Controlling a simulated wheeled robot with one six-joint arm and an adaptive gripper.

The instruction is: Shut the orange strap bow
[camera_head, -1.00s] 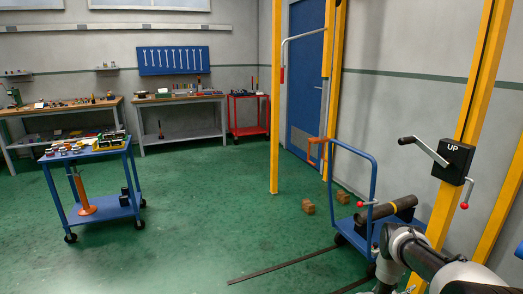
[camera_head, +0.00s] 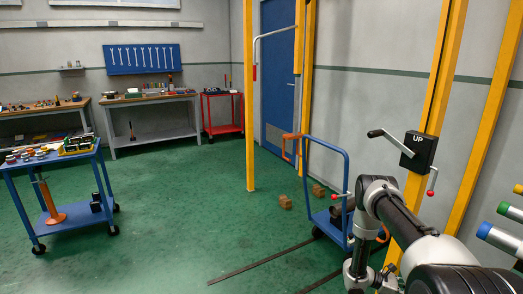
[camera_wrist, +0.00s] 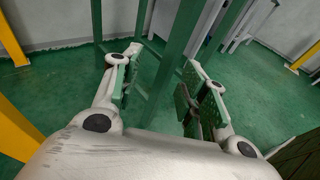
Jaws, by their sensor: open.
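My gripper (camera_wrist: 160,70) is open in the wrist view, its two green-padded fingers apart with nothing held between them. Green posts stand beyond and between the fingers; I cannot tell whether they touch. An orange bow-shaped frame (camera_head: 291,147) shows in the head view by the yellow post near the blue door; I cannot tell whether it is the strap bow. A small orange curved piece (camera_head: 384,236) shows beside my arm, mostly hidden by it. No orange part shows in the wrist view.
A blue cart (camera_head: 346,183) stands left of my arm. A black crank box marked UP (camera_head: 418,150) is on a yellow post. Coloured pipe ends (camera_head: 486,231) are at the right edge. A blue trolley (camera_head: 70,224) stands left. The green floor between is mostly clear.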

